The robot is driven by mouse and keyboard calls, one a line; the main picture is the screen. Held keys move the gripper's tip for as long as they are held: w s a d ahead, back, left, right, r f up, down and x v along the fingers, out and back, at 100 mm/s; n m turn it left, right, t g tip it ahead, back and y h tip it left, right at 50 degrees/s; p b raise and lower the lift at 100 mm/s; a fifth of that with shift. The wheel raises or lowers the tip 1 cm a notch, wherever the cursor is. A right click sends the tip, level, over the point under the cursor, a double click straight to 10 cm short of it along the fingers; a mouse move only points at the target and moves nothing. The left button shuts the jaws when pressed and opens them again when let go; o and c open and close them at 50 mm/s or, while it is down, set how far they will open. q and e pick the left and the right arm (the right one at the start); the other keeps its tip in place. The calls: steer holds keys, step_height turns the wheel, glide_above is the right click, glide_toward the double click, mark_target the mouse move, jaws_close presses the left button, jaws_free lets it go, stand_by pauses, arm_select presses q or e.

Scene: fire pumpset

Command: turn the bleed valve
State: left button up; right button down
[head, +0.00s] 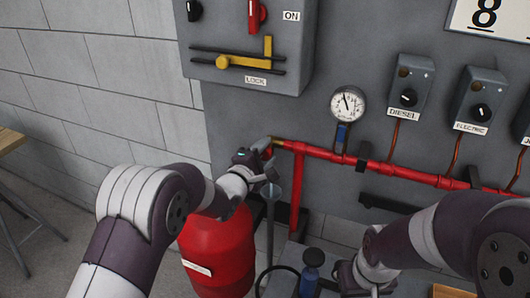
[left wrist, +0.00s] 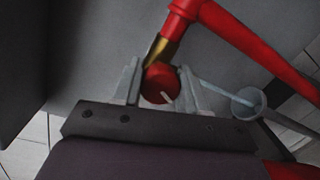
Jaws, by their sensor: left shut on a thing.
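The bleed valve shows in the left wrist view as a round red knob (left wrist: 158,86) with a white mark. It sits at the end of a brass stub (left wrist: 160,50) on a red pipe.
The red pipe (head: 345,159) runs right along the grey panel. A pressure gauge (head: 348,104) hangs above it. A red tank (head: 218,250) stands below my left gripper. A grey funnel (head: 270,191) on a pipe is close beside it.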

arm_select(q)
steer(key=shift+f, duration=0.1)
stand_by(0.3)
steer(key=o, duration=1)
steer(key=shift+o, duration=0.2)
steer(key=shift+s+a, duration=0.1)
steer(key=shift+s, duration=0.05)
steer(key=b+v, duration=0.2)
steer(key=v, duration=1)
steer(key=shift+s, duration=0.2)
steer(key=shift+a, duration=0.1)
